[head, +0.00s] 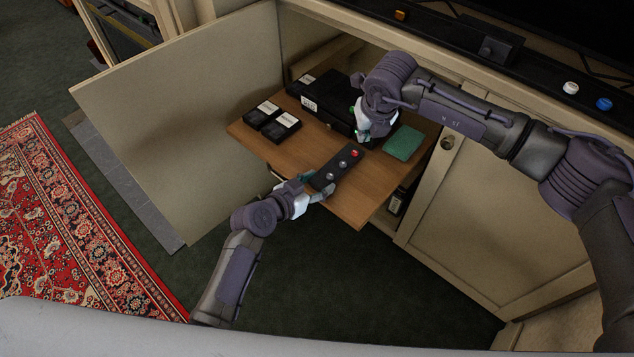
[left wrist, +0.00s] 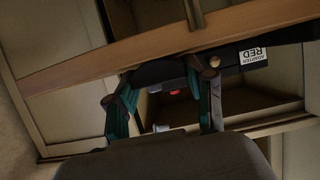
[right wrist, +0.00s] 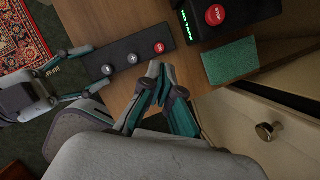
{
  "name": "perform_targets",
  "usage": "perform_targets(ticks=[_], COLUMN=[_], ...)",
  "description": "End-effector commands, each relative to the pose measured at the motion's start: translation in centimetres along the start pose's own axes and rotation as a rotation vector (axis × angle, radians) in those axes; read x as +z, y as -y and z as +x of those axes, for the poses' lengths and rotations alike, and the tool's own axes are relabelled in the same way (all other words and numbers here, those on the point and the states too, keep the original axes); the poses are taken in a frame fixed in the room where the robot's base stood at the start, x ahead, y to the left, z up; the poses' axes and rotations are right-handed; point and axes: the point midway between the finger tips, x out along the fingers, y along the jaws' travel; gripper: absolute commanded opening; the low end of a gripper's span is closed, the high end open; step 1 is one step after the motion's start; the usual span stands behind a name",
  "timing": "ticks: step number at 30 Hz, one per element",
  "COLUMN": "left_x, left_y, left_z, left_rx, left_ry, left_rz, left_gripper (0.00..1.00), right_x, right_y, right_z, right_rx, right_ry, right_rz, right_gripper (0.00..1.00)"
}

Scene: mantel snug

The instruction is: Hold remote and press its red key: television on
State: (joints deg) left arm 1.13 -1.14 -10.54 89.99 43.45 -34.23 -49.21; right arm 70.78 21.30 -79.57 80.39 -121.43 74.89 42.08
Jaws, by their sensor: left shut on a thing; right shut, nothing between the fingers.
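The dark remote (head: 329,174) has a red key (head: 355,153) at its far end and grey keys below it. My left gripper (head: 311,191) is shut on its near end and holds it around the pull-out wooden shelf's front edge; I cannot tell if it touches the shelf. In the right wrist view, the remote (right wrist: 122,62) and red key (right wrist: 159,48) show clearly. My right gripper (head: 362,132) is shut and empty. Its fingertips (right wrist: 158,76) appear close beside the red-key end; contact cannot be told. The television (head: 565,22) at top right has a dark screen.
The wooden shelf (head: 360,205) carries a black deck (head: 330,108), black cassettes (head: 272,123) and a green block (head: 404,142). The deck has a red STOP button (right wrist: 215,15). An open cabinet door (head: 180,130) stands left. Blue and white knobs (head: 604,104) sit on the ledge.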

Motion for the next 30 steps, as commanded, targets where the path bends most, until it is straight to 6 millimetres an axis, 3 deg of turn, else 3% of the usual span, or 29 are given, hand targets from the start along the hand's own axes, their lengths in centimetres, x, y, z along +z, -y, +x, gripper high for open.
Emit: perform_targets(ticks=[17, 20, 23, 26, 30], left_x=[0.0, 0.0, 0.0, 0.0, 0.0], left_y=[0.0, 0.0, 0.0, 0.0, 0.0], left_z=[0.0, 0.0, 0.0, 0.0, 0.0], left_rx=[0.0, 0.0, 0.0, 0.0, 0.0], left_ry=[0.0, 0.0, 0.0, 0.0, 0.0], left_rz=[0.0, 0.0, 0.0, 0.0, 0.0], left_gripper=[0.15, 0.15, 0.15, 0.15, 0.15], right_x=[0.0, 0.1, 0.5, 1.3, 3.2], right_y=[-0.6, -2.6, -6.2, -10.5, -16.0], right_z=[0.0, -0.2, -0.9, -2.6, -6.6], right_rx=[0.025, 0.109, 0.262, 0.464, 0.756], right_ry=[0.002, 0.01, 0.032, 0.08, 0.186], right_rz=[-0.004, -0.017, -0.033, -0.038, -0.012], right_gripper=[0.0, 0.0, 0.0, 0.0, 0.0])
